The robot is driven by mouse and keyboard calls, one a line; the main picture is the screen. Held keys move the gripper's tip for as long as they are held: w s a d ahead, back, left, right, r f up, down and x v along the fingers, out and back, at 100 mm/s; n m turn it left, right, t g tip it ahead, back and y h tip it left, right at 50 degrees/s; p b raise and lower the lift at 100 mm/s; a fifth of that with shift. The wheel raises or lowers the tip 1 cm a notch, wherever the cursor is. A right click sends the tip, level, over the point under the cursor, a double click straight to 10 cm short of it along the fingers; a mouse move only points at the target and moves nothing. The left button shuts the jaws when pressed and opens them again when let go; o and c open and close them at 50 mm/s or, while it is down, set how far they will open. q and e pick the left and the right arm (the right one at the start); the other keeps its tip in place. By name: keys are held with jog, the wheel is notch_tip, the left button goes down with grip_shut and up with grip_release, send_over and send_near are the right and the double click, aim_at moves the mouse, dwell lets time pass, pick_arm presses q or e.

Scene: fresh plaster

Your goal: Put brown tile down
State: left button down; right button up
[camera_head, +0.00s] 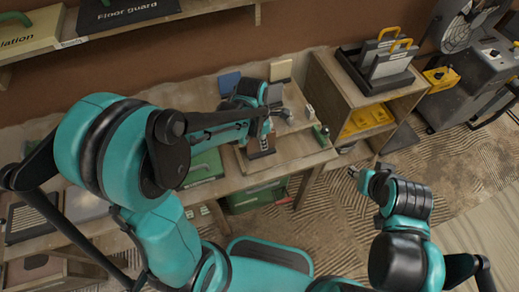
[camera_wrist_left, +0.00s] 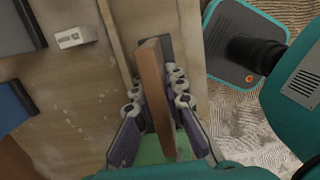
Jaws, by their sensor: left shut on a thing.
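My left gripper (camera_head: 264,122) is over the wooden workbench. In the left wrist view, my left gripper (camera_wrist_left: 155,100) is shut on the brown tile (camera_wrist_left: 152,75), with fingers on both sides of it. The tile shows nearly edge-on as a long narrow slab. A small part of the brown tile (camera_head: 267,142) seems to show below the fingers in the head view. A dark piece (camera_wrist_left: 167,46) lies by the tile's far end; I cannot tell whether they touch. My right gripper (camera_head: 354,172) is at the right, away from the bench; its finger opening is too small to tell.
The workbench (camera_head: 302,150) carries a small white block (camera_wrist_left: 76,37) and blue pieces (camera_wrist_left: 12,105). A green case (camera_head: 205,168) is close to my left arm. A wooden cabinet (camera_head: 335,75) stands right of the bench, with a grey machine (camera_head: 460,90) beyond. Patterned floor is open at the right.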

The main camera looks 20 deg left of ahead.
aim_at(259, 148)
pick_arm(q)
jog(key=shift+w+a+f, duration=0.2)
jog(key=shift+a+f, duration=0.25)
jog(key=shift+a, duration=0.25)
jog(key=shift+f+b, duration=1)
jog(key=shift+f, duration=1)
jog(key=shift+f, duration=0.1)
jog(key=c, duration=1.6)
grip_release()
